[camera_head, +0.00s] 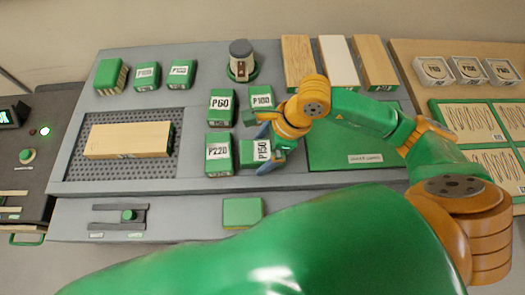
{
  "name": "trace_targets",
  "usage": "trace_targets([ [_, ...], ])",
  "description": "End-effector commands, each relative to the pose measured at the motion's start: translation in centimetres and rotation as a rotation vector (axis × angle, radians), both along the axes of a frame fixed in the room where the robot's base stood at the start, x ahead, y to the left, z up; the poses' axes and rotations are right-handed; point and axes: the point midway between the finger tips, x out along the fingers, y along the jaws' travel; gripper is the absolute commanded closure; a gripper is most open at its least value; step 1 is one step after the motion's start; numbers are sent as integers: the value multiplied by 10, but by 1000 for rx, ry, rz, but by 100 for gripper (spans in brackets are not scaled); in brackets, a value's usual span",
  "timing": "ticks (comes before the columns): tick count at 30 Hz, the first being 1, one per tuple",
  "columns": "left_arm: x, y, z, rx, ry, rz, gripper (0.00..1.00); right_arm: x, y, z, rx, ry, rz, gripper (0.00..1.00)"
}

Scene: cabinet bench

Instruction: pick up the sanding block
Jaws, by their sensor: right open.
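Several green blocks with white grit labels stand on the grey bench: P60 (221,106), P180 (261,100), P220 (218,153) and P150 (256,150). A plain green block (243,212) lies at the bench's front, and another green block with a tan side (111,76) is at the back left. I cannot tell which one is the sanding block. My right gripper (266,149) is open, its blue fingers at the far and near sides of the P150 block; contact is unclear. My left gripper is not in view.
A wooden board (129,140) lies on a perforated panel (170,118) at left. Two small labelled green blocks (146,76) (181,74) and a round grey-topped device (241,61) stand behind. Upright-looking boards (299,62) are at the back right. My arm covers the front right.

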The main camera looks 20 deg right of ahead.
Motion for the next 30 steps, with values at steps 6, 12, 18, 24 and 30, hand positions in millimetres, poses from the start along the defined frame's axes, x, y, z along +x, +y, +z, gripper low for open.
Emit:
trace_targets([
  [6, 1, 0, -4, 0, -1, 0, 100, 0, 0, -2, 0, 0, 0, 0],
  [12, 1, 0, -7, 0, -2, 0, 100, 0, 0, -4, -1, 0, 0, 0],
  [18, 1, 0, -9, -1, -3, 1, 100, 0, 0, -5, -1, 1, 0, 0],
  [24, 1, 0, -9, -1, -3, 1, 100, 0, 0, -5, -1, 1, 0, 0],
  [30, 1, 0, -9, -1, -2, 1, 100, 0, 0, -5, 0, 1, 0, 51],
])
